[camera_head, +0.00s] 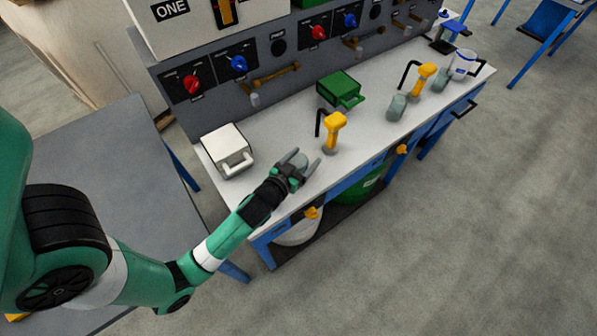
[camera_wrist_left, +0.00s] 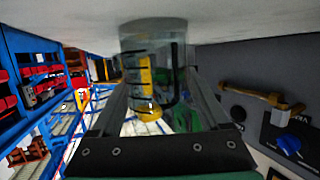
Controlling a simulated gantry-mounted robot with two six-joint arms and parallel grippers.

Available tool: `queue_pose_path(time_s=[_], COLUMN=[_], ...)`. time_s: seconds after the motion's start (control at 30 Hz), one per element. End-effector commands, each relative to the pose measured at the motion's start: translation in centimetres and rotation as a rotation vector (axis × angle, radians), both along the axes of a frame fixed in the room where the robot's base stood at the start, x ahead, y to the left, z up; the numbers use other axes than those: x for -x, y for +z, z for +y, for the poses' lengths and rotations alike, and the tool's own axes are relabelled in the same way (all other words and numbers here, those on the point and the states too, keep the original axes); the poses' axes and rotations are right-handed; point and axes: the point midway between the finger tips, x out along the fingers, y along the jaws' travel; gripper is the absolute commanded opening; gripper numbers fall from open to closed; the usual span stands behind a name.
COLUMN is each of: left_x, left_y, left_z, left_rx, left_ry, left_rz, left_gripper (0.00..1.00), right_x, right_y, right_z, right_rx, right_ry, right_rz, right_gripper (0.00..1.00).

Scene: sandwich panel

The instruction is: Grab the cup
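A clear, greyish cup (camera_head: 300,159) stands on the near left part of the white bench top. My left gripper (camera_head: 301,163) is at the cup with its fingers spread, one on each side of it. In the left wrist view, which is upside down, the see-through cup (camera_wrist_left: 151,38) sits between the two fingers (camera_wrist_left: 158,88). I cannot tell whether the fingers touch it. My right gripper is in neither view.
A yellow-handled tap (camera_head: 333,128) stands just beyond the cup. A white box (camera_head: 228,150) is to the left, and a green box (camera_head: 341,88) is farther back.

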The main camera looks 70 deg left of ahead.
Motion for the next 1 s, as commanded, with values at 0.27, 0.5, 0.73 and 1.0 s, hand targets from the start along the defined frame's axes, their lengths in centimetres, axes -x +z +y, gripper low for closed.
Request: queue_pose_path(time_s=[0.27, 0.5, 0.73, 1.0], left_x=[0.0, 0.0, 0.0, 0.6], left_y=[0.0, 0.0, 0.8, 5.3], left_z=[0.0, 0.0, 0.0, -1.4], left_rx=[0.0, 0.0, -0.001, -0.001], left_ry=[0.0, 0.0, 0.0, -0.006], left_rz=[0.0, 0.0, -0.001, -0.002], left_gripper=[0.27, 0.08, 0.08, 0.08], right_x=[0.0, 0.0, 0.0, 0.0], right_y=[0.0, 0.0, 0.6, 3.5], right_z=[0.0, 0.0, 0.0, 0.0], right_rx=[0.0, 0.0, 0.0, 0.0], right_ry=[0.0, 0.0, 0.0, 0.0], right_rz=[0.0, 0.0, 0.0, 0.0], right_gripper=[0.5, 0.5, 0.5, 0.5])
